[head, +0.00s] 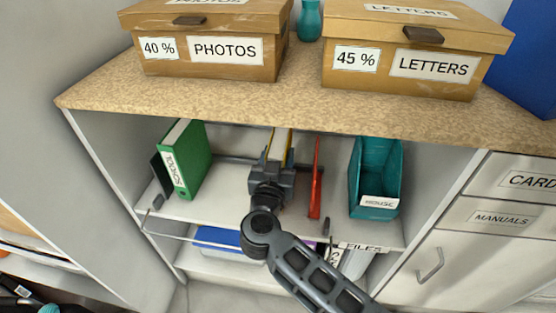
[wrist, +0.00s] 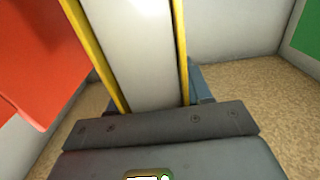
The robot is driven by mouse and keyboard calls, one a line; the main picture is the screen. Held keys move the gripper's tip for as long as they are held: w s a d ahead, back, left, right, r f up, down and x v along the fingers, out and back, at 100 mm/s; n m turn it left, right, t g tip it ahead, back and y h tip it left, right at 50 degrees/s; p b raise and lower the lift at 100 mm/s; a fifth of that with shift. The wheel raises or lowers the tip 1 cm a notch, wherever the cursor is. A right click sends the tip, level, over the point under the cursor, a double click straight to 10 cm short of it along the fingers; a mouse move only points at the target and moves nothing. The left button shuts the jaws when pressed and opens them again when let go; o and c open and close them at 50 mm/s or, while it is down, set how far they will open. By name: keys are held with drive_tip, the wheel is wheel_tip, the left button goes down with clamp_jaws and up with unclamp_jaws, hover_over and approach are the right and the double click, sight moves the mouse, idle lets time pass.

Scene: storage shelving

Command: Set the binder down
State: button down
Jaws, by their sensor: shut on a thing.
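A yellow binder (head: 281,143) with a white middle between its yellow edges stands inside the open shelf compartment. My gripper (head: 273,170) reaches into the compartment and is shut on the binder's near end. In the wrist view the yellow-edged binder (wrist: 143,50) runs away from my gripper (wrist: 160,117), close and large. The gripper hides its near lower part, so I cannot tell whether its bottom touches the shelf board (head: 224,211).
A green binder (head: 188,160) leans at the compartment's left beside a dark bookend. A thin red upright piece (head: 316,180) is just right of my gripper, and a teal magazine file (head: 375,175) stands farther right. The countertop (head: 300,98) overhangs above, carrying PHOTOS (head: 210,62) and LETTERS (head: 400,75) boxes.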

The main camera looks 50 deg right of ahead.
idle(0.3)
drive_tip(key=shift+c, duration=2.4)
unclamp_jaws()
drive_tip(key=shift+f, duration=0.15)
drive_tip(key=p+v, duration=0.2)
drive_tip(key=v, duration=1)
